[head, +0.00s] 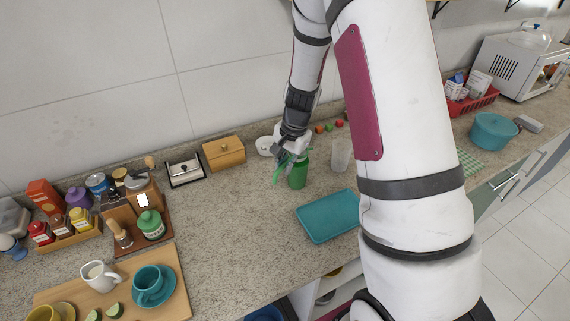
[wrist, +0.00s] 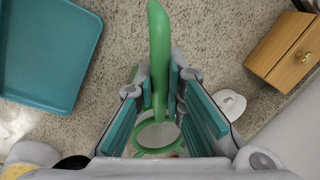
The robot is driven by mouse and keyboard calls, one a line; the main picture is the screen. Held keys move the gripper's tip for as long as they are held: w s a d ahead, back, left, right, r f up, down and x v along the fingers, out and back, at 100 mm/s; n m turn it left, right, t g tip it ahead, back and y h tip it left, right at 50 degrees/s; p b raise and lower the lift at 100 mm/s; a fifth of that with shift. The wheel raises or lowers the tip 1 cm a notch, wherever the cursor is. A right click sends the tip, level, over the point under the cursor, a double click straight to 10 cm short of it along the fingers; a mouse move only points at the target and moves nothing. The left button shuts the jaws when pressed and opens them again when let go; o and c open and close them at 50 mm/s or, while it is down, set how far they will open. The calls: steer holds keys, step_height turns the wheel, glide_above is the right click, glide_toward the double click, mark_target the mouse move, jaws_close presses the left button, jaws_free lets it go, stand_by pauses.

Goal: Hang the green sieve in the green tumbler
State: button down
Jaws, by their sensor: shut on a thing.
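The green tumbler (head: 298,176) stands upright on the counter in the head view, just below my gripper (head: 288,152). My gripper is shut on the green sieve (head: 277,171), whose thin handle shows left of the tumbler. In the wrist view the sieve's green handle (wrist: 160,52) runs between the fingers of my gripper (wrist: 166,112), and its round mesh (wrist: 157,135) shows lower down. I cannot tell whether the sieve's bowl is inside the tumbler or above it, because my gripper covers that spot.
A clear glass (head: 341,155) stands right of the tumbler, and a teal tray (head: 328,216) lies in front. A wooden box (head: 224,153) and a small white dish (head: 265,145) are behind. Small colored blocks (head: 330,127) lie near the wall.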

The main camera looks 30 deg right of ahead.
steer(key=shift+f+b, duration=0.4)
steer(key=shift+f, duration=0.95)
steer(key=c, duration=1.6)
jaws_free()
step_height(320, 180, up, 12)
steer(key=s+d, duration=0.1)
steer(key=s, duration=0.1)
steer(key=s+a+r+n+t, duration=0.1)
steer(key=s+a+r+n, duration=0.3)
steer(key=r, duration=0.3)
steer(key=s+a+r+n+t, duration=0.1)
steer(key=s+a+r+n, duration=0.15)
steer(key=s+r, duration=0.3)
steer(key=s+a+r+n, duration=0.1)
steer(key=s+r, duration=0.1)
steer(key=s, duration=0.2)
steer(key=s+a+r+n+t, duration=0.1)
steer(key=s+r+n, duration=0.1)
steer(key=s, duration=0.3)
steer(key=s+a+r+n+h, duration=0.1)
steer(key=s+n, duration=0.1)
steer(key=s, duration=0.2)
steer(key=shift+s+a+r+n+t, duration=0.2)
steer(key=shift+a+r+n+t, duration=0.1)
steer(key=shift+r, duration=0.1)
